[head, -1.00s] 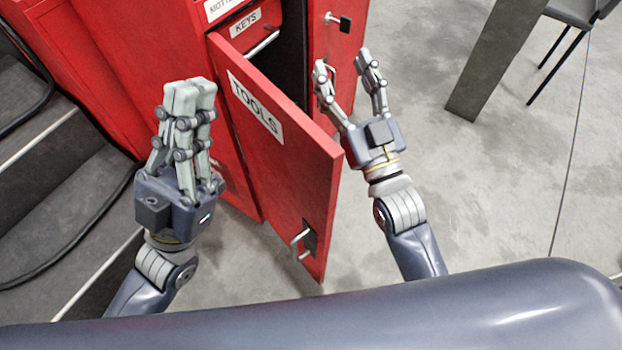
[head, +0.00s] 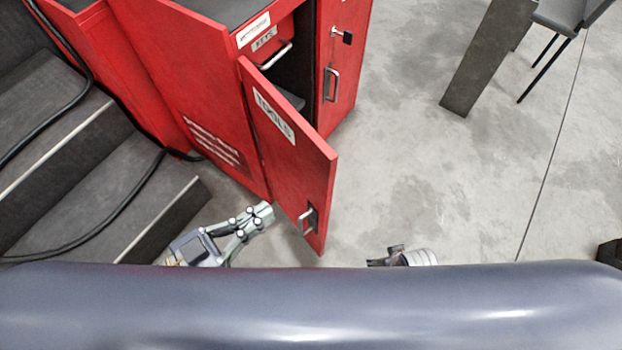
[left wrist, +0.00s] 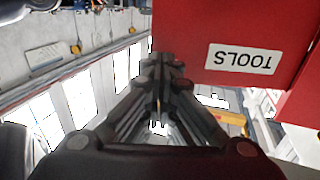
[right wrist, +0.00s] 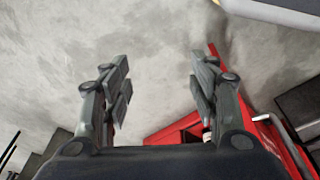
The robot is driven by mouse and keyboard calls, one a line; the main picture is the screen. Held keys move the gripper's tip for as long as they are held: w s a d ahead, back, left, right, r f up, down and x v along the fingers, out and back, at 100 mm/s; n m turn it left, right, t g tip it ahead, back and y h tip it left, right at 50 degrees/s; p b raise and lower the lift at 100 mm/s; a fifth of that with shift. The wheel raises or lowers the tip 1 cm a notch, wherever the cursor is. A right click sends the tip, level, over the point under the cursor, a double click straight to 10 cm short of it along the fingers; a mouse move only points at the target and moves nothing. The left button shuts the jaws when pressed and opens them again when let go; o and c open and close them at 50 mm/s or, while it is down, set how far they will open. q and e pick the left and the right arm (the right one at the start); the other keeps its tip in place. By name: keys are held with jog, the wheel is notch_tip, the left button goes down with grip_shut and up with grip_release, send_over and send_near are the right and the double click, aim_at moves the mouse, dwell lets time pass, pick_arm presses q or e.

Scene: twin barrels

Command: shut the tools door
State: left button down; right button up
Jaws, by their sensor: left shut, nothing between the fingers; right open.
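The red tools door (head: 300,165) stands open in the head view, swung out from the red cabinet (head: 215,85), with a metal handle (head: 307,220) near its free lower corner. My left gripper (head: 264,212) is shut and empty, low and just left of the door's lower part. In the left wrist view the door (left wrist: 190,50) with its upside-down TOOLS label is beyond the shut fingers (left wrist: 162,75); contact cannot be told. My right gripper shows only in part at the bottom of the head view (head: 388,257). In the right wrist view its fingers (right wrist: 158,75) are apart and empty.
A keys drawer (head: 278,50) sits above the opening. Another red door with a handle (head: 333,85) is beyond. Dark steps (head: 90,180) and a black hose lie to the left. A grey post (head: 485,60) and a chair stand at back right. Floor right of the door is clear.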

aim_at(323, 175)
pick_arm(q)
jog(key=x, duration=1.1)
jog(key=shift+w+d, duration=0.1)
jog(key=shift+d, duration=0.1)
jog(key=shift+r, duration=0.1)
